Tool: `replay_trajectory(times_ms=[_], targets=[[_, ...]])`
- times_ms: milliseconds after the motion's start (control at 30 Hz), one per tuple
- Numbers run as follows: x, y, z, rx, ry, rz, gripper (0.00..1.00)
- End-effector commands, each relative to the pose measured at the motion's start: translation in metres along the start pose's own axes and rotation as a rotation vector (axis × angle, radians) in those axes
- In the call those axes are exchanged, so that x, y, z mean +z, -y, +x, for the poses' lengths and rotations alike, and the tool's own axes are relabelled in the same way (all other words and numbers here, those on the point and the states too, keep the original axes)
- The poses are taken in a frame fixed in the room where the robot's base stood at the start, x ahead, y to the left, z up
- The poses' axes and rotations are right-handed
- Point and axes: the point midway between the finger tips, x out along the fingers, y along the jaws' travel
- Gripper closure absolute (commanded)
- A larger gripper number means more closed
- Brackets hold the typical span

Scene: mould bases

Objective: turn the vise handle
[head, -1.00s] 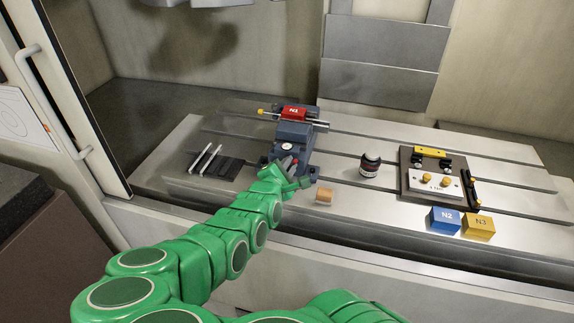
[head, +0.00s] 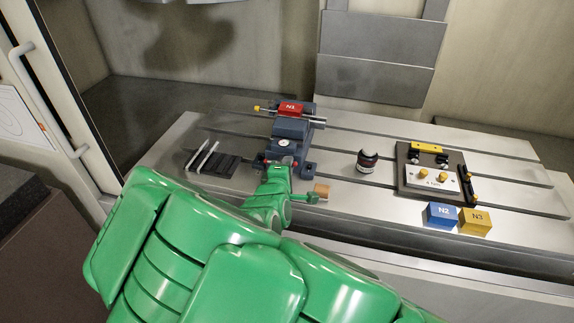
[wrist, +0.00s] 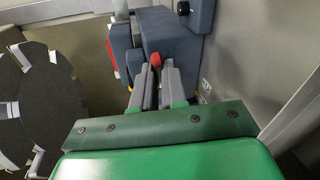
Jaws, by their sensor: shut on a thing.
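The dark blue-grey vise (head: 290,129) stands on the slotted table, with a red block marked N1 (head: 291,108) at its far end. My gripper (wrist: 157,70) is at the near end of the vise. In the wrist view its two grey fingers are close together around a red-tipped part, the vise handle (wrist: 155,59). It is shut on that handle. In the head view my green arm reaches in from the front, and my wrist covers most of the handle. The vise body also shows beyond the fingers in the wrist view (wrist: 170,35).
Dark strips and light rods (head: 213,162) lie left of the vise. A small wooden block (head: 321,190) is close to the right of my wrist. A dark jar (head: 367,161), a fixture plate (head: 401,178), a blue N2 block (head: 441,215) and a yellow N3 block (head: 475,221) are further right.

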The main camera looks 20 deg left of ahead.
Motion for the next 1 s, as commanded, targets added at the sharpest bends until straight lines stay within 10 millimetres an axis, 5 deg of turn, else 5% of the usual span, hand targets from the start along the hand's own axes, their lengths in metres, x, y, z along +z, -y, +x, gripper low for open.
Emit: replay_trajectory(times_ms=[833,867,1000], targets=[[-0.0064,0.0026,-0.0001,0.005,-0.031,0.088,1.0],[-0.0064,0.0026,-0.0001,0.005,-0.031,0.088,0.87],[-0.0066,0.0018,0.0,0.007,-0.032,0.089,0.65]])
